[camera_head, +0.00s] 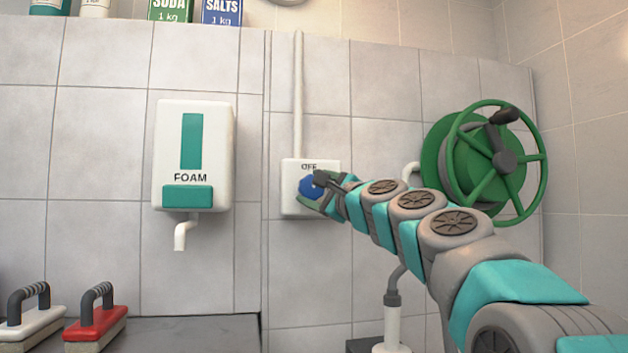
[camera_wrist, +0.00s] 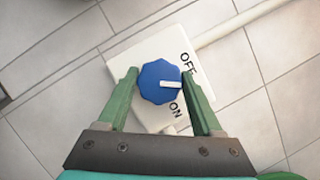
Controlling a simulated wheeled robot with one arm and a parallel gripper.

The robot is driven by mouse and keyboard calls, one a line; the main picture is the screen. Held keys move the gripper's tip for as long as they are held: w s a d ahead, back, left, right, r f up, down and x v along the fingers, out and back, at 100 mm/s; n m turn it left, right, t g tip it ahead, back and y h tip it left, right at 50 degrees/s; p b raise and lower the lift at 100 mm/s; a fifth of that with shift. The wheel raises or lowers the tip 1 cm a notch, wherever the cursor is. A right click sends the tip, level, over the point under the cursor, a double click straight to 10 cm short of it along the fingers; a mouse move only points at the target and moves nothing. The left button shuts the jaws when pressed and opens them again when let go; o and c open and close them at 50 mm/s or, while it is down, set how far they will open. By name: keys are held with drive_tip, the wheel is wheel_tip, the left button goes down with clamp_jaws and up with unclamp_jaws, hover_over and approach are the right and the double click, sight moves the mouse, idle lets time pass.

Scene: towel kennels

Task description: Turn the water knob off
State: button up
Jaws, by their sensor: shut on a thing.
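The blue water knob (camera_wrist: 157,73) sits on a white wall box (camera_wrist: 128,52) marked OFF and ON. Its white pointer stands between the two words in the wrist view. My gripper (camera_wrist: 160,80) has one green finger on each side of the knob and is shut on it. In the head view the knob (camera_head: 308,187) shows partly behind my gripper (camera_head: 318,190), and the box (camera_head: 292,203) has OFF at its top. My arm hides the box's right side and its ON mark there.
A white foam dispenser (camera_head: 218,135) hangs left of the box. A green hose reel (camera_head: 440,160) is on the wall to the right, behind my arm. Red (camera_head: 95,325) and white (camera_head: 30,328) brushes sit at lower left. A pipe (camera_head: 298,90) rises from the box.

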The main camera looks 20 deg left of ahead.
drive_tip(key=n+p, duration=0.1)
drive_tip(key=n, duration=0.1)
drive_tip(key=n+g+p, duration=0.1)
drive_tip(key=n, duration=0.1)
drive_tip(key=shift+r+n+g, duration=0.2)
drive_tip(key=shift+n+g, duration=0.1)
drive_tip(key=shift+n, duration=0.1)
drive_tip(key=shift+a+f+n+g+h+p, duration=0.1)
drive_tip(key=shift+f+n+g+h+p, duration=0.15)
drive_tip(key=shift+n+h+p, duration=0.65)
drive_tip(key=shift+n, duration=0.3)
drive_tip(key=o, duration=1.3)
drive_tip(key=shift+y, duration=0.3)
drive_tip(key=shift+o, duration=0.2)
drive_tip(key=shift+s, duration=0.1)
drive_tip(key=b+v, duration=0.1)
drive_tip(key=v, duration=0.6)
drive_tip(key=shift+s+d, duration=0.2)
drive_tip(key=shift+d, duration=0.2)
drive_tip(key=shift+r, duration=0.1)
